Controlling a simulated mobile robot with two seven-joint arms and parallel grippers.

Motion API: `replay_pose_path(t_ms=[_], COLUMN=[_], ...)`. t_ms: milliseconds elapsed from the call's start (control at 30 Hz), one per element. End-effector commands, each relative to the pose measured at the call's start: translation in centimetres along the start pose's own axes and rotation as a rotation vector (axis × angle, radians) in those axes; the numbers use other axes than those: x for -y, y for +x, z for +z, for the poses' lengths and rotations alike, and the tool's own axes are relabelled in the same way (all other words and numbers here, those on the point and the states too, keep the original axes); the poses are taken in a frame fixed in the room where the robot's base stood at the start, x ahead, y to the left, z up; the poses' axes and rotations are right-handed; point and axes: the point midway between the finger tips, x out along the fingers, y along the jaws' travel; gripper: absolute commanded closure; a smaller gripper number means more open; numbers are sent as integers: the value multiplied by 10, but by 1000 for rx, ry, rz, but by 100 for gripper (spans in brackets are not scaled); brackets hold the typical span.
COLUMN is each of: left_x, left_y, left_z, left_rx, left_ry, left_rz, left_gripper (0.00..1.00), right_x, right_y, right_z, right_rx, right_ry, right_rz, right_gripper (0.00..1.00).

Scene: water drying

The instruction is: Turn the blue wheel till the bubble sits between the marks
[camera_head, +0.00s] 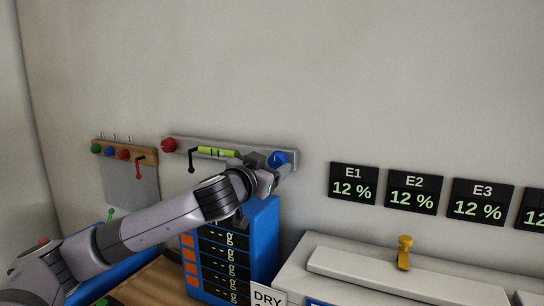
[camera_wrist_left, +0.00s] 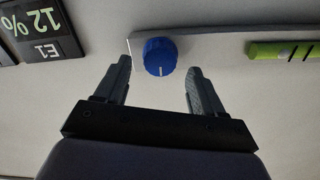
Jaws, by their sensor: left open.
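The blue wheel (camera_head: 279,158) sits at the right end of a grey rail on the wall. In the left wrist view the blue wheel (camera_wrist_left: 160,57) shows a pale line on its face. The yellow-green vial (camera_head: 217,152) is on the same rail, left of the wheel. In the wrist view the vial (camera_wrist_left: 283,50) has dark marks; I cannot make out the bubble. My left gripper (camera_head: 270,167) is open at the wheel. In the wrist view its fingers stand on either side of the wheel, with gaps visible. My right gripper is not in view.
A red knob (camera_head: 169,145) and a black crank (camera_head: 192,160) are at the rail's left end. A wooden board (camera_head: 128,154) with coloured knobs is further left. A blue cabinet (camera_head: 262,240) stands below my arm. Percent displays (camera_head: 353,183) hang to the right.

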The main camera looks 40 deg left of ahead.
Motion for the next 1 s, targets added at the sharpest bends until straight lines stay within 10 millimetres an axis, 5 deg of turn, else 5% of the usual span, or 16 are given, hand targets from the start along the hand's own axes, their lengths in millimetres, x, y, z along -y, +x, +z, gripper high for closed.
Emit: replay_pose_path(t_ms=[533,700,1000], left_x=[-1,-1,-1], left_y=[17,16,16], left_z=[0,0,0], left_rx=[0,0,0], left_ry=[1,1,22], left_rz=[1,1,1], left_gripper=[31,87,87], right_x=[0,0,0], right_y=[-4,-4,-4], right_z=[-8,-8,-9], right_rx=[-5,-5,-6], right_ry=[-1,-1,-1], right_rz=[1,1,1], right_gripper=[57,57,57])
